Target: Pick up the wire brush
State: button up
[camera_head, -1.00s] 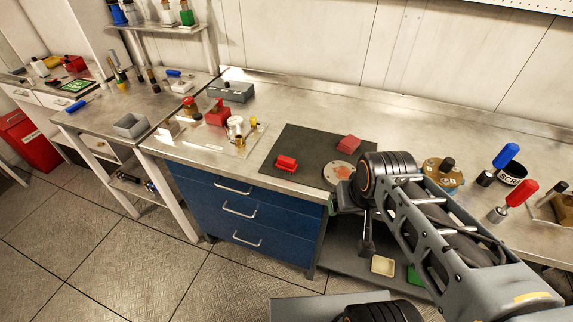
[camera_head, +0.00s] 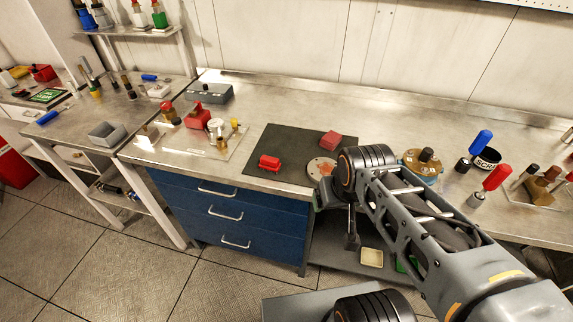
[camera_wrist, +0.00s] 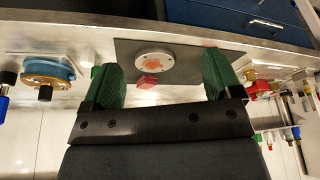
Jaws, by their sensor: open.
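I cannot pick out the wire brush for certain. Several slim-handled tools (camera_head: 87,78) stand on the side table at the left in the head view, too small to tell apart. Blue-handled items lie on that table, one near its front edge (camera_head: 47,117) and one farther back (camera_head: 150,77). My gripper (camera_wrist: 163,76) shows in the wrist view with its two green-padded fingers wide apart, open and empty. It is over the front part of the bench, by the dark mat. In the head view its fingers are mostly hidden by my arm.
The dark mat (camera_head: 258,170) bears a red clamp-like piece (camera_head: 269,162), a red block (camera_head: 331,138) and a round disc (camera_head: 318,170). Blue- and red-handled tools (camera_head: 481,141) stand at the right. The floor in front is clear.

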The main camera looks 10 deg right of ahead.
aim_at(270, 164)
jog(key=k, duration=1.25)
jog(key=u, duration=0.7)
jog(key=i, duration=1.65)
jog(key=z, duration=0.45)
